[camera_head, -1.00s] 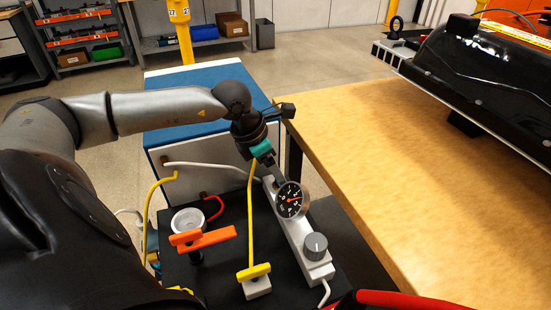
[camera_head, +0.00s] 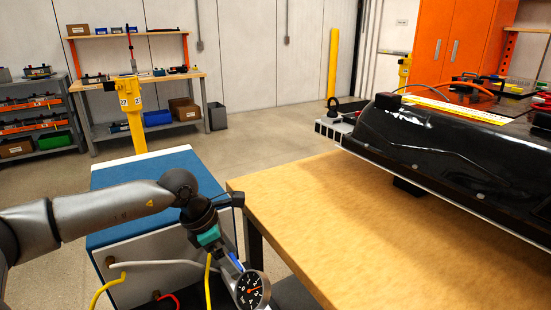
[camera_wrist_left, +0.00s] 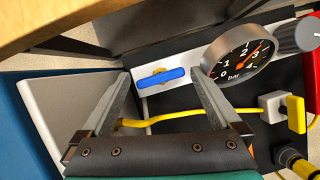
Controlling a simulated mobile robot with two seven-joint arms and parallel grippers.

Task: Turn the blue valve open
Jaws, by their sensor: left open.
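The blue valve handle (camera_wrist_left: 162,78) is a small flat bar on a brass stem, set on a pale metal block. In the left wrist view it lies crosswise between my left fingertips, with a gap to each. In the head view only a blue sliver (camera_head: 236,262) of it shows beside the gripper. My left gripper (camera_wrist_left: 160,74) is open, pointing down at the block; in the head view its fingers (camera_head: 229,257) are partly hidden. My right gripper is in neither view.
A round pressure gauge (camera_head: 252,289) stands close beside the valve, with a grey knob (camera_wrist_left: 298,35) beyond it. A yellow handle (camera_wrist_left: 295,113) and hose lie nearby. A wooden table (camera_head: 310,215) edge borders the right; a blue-topped cabinet (camera_head: 150,168) stands behind.

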